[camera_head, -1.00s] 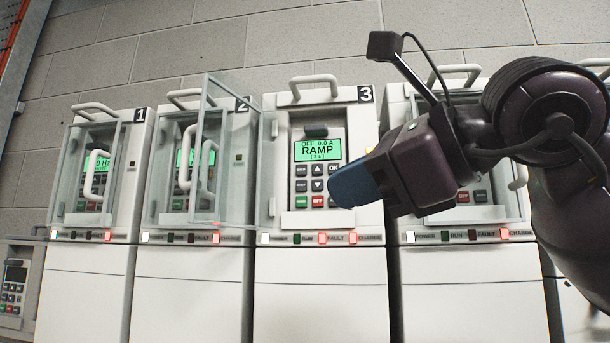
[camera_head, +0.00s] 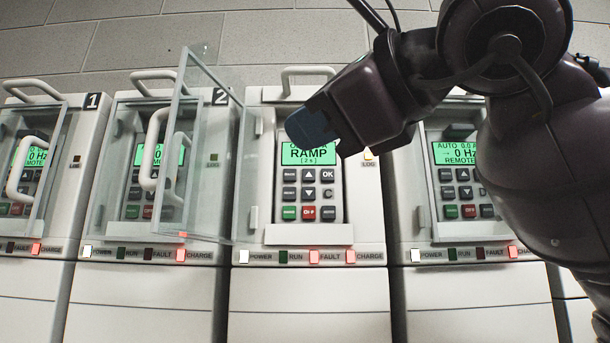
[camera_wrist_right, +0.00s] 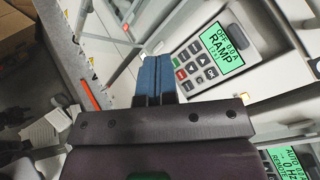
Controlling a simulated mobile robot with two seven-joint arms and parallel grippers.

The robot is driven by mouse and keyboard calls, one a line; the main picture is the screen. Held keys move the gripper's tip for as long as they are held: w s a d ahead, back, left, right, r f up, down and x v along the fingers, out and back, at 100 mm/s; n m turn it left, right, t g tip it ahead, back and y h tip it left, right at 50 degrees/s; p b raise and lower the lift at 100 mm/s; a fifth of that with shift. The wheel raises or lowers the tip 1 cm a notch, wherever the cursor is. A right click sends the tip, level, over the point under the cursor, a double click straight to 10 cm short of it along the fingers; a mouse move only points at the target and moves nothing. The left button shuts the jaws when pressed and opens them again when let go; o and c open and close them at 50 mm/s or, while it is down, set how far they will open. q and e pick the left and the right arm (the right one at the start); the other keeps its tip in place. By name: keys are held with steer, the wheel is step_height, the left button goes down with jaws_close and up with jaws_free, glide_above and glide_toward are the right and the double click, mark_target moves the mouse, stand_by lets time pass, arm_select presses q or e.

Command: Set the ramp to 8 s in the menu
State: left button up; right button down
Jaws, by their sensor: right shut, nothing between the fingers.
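The keypad (camera_head: 308,196) of the third drive sits in an open recess. Its green display (camera_head: 316,156) reads RAMP with a small bracketed value that I cannot read surely. Keys show below it: an up arrow (camera_head: 309,175), a down arrow (camera_head: 309,193), OK (camera_head: 327,175), a green and a red key. My right gripper (camera_head: 306,126) is shut and empty, in front of the display's top edge and above the keys, hiding part of the top line. In the right wrist view its blue fingertips (camera_wrist_right: 153,72) are beside the keypad (camera_wrist_right: 195,66), apparently apart from it. My left gripper is out of view.
The third drive's glass door (camera_head: 205,150) stands open to the left. Its FAULT lamp (camera_head: 314,257) and CHARGE lamp are lit red. Drives with similar panels (camera_head: 458,180) stand on both sides. My right arm covers the right part of the view.

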mark_target(309, 175)
steer(key=w, duration=0.8)
steer(key=shift+w+b, duration=0.2)
steer(key=shift+b, duration=0.15)
steer(key=shift+w, duration=0.25)
stand_by(0.4)
stand_by(0.5)
